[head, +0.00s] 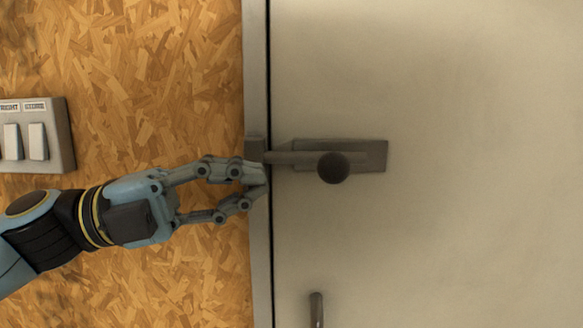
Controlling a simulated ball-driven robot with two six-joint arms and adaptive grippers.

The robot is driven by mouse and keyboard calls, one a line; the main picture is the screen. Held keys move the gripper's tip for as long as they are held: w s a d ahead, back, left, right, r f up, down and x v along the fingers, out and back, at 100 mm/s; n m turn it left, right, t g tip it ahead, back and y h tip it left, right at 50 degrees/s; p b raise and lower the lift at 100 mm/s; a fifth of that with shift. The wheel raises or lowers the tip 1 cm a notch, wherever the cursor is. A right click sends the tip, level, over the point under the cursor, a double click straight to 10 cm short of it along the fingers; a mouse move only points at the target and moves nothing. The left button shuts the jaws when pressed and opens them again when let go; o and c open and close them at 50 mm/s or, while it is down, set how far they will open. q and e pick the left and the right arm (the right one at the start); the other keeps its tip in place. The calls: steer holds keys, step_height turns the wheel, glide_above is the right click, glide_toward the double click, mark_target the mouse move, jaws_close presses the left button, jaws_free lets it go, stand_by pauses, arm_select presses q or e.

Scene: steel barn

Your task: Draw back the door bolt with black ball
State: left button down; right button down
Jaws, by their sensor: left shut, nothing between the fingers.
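The door bolt (292,157) is a grey metal bar lying level on a grey plate (376,155) fixed to the pale door (460,230). Its left end reaches across the dark gap into a small keeper (254,150) on the door frame. The black ball (333,167) sits on the bar near the middle of the plate. My left gripper (262,186) is shut and empty. Its fingertips are at the door frame, just below the keeper and left of the ball, apart from the ball. Whether they touch the frame I cannot tell. My right gripper is not in view.
A grey switch box (60,135) with labelled rocker switches is on the chipboard wall (150,60) at the left. A door handle (316,310) sticks out at the bottom. The door surface right of the bolt is clear.

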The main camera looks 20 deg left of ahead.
mark_target(292, 173)
arm_select(q)
steer(key=shift+p+x, duration=0.9)
steer(key=shift+x, duration=1.7)
